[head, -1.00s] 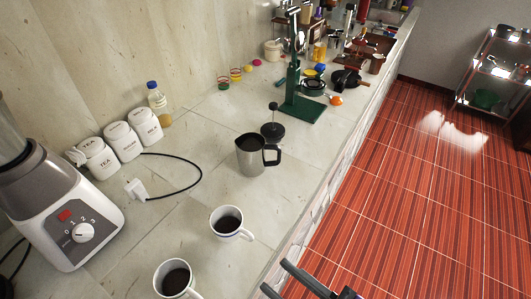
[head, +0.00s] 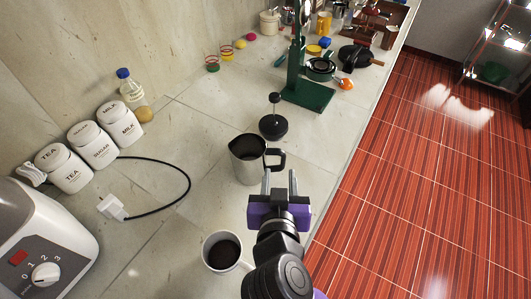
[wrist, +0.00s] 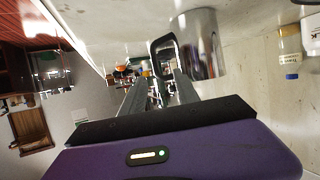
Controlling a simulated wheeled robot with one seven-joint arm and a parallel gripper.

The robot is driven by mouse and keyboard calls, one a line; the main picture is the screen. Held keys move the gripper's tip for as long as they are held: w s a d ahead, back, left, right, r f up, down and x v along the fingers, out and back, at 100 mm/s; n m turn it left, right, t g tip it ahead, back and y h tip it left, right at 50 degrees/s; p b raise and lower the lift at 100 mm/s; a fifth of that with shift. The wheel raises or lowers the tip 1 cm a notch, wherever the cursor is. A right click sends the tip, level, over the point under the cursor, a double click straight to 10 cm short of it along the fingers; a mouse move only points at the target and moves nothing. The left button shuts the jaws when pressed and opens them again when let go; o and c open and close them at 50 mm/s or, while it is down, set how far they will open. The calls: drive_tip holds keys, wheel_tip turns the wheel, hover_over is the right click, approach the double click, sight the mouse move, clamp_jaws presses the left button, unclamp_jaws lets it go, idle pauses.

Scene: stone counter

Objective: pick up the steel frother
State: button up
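The steel frother (head: 247,162) is a metal jug with a black handle on its right side, standing upright on the counter with dark inside. In the wrist view the frother (wrist: 201,45) shows at the upper middle, its black handle on the left. My gripper (head: 280,174) is open, just in front of the handle, with its two fingers apart. In the wrist view the handle lies beyond and between the fingertips of my gripper (wrist: 160,88). I cannot tell whether they touch it.
A black plunger piece (head: 273,126) stands behind the frother. A coffee-filled cup (head: 224,251) is close to my arm. White canisters (head: 95,145), a cable (head: 188,186) and a blender (head: 40,245) are at left. A green stand (head: 305,95) is farther back. The counter edge is right.

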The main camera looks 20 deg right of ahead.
sight(283, 161)
drive_tip(key=shift+m, duration=0.3)
drive_tip(key=x, duration=0.3)
drive_tip(key=p+x, duration=0.1)
drive_tip(key=x, duration=0.2)
drive_tip(key=shift+s+d+f, duration=0.1)
drive_tip(key=shift+d+f, duration=0.1)
drive_tip(key=shift+d, duration=0.15)
drive_tip(key=shift+p+x, duration=0.85)
drive_tip(key=shift+x, duration=2)
drive_tip(key=shift+s+d+f, duration=0.1)
drive_tip(key=shift+f, duration=0.1)
drive_tip(key=shift+c, duration=0.3)
clamp_jaws()
drive_tip(key=shift+r, duration=0.1)
